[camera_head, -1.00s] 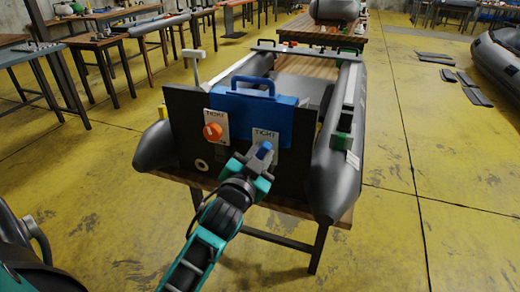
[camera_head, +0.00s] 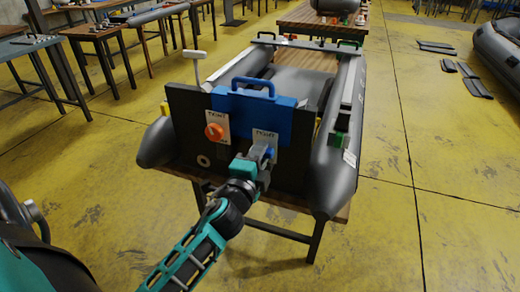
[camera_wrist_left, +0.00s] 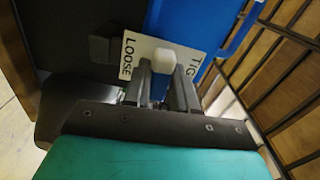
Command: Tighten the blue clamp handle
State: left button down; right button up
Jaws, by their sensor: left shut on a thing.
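The blue clamp handle (camera_head: 268,151) sits on the right side of the dark transom board (camera_head: 187,137), in front of a white label (camera_head: 263,136) reading TIGHT. My left gripper (camera_head: 262,158) is at the handle with its fingers around it. In the left wrist view, the fingers (camera_wrist_left: 162,88) are closed on the blue handle (camera_wrist_left: 159,90), and a white rounded piece (camera_wrist_left: 165,61) shows just beyond them. The label there (camera_wrist_left: 139,52) shows LOOSE and part of TIGHT. The handle is mostly hidden by the fingers. My right gripper is out of view.
A blue motor bracket with a carry handle (camera_head: 252,86) hangs over the board. An orange knob (camera_head: 214,132) with its own label is to the left. Grey boat tubes (camera_head: 338,160) flank the board on a wooden table.

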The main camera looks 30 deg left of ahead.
pick_arm(q)
jog(key=shift+m, duration=0.4)
jog(key=m+p, duration=0.1)
jog(key=m, duration=0.2)
jog(key=shift+r, duration=0.2)
jog(key=shift+m+p, duration=0.4)
jog(key=shift+m, duration=0.6)
jog(key=m, duration=0.2)
jog(key=shift+f+m, duration=0.2)
jog(key=shift+m, duration=0.2)
